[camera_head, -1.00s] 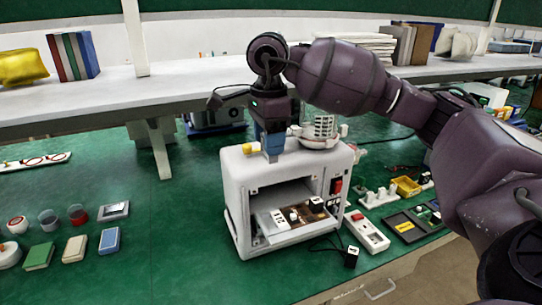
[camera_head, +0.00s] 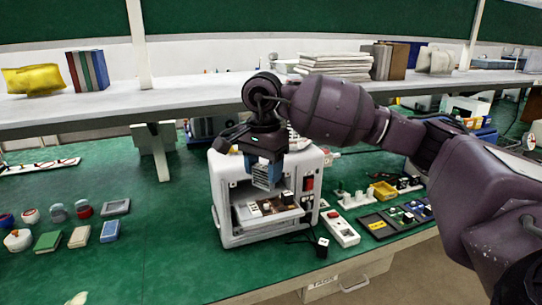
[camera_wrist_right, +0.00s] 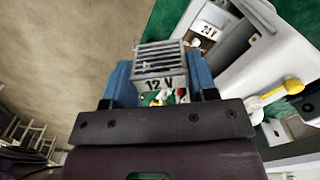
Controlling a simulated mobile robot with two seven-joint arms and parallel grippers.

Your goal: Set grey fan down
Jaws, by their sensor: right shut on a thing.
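My right gripper (camera_head: 264,178) hangs in front of the upper part of the white machine's open front in the head view. In the right wrist view it (camera_wrist_right: 160,75) is shut on the grey fan (camera_wrist_right: 160,58), a slatted grey block with a 12 V label, held between two blue fingers. The white machine (camera_head: 228,215) has a pulled-out tray with small parts below the gripper. My left gripper is not in view.
A white switch strip (camera_head: 343,232) and a dark tray (camera_head: 376,224) lie right of the machine. A yellow bin (camera_head: 384,190) stands behind them. Several coloured blocks and jars lie at the left. The green table (camera_head: 165,250) is clear front-left of the machine. A shelf (camera_head: 100,112) spans behind.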

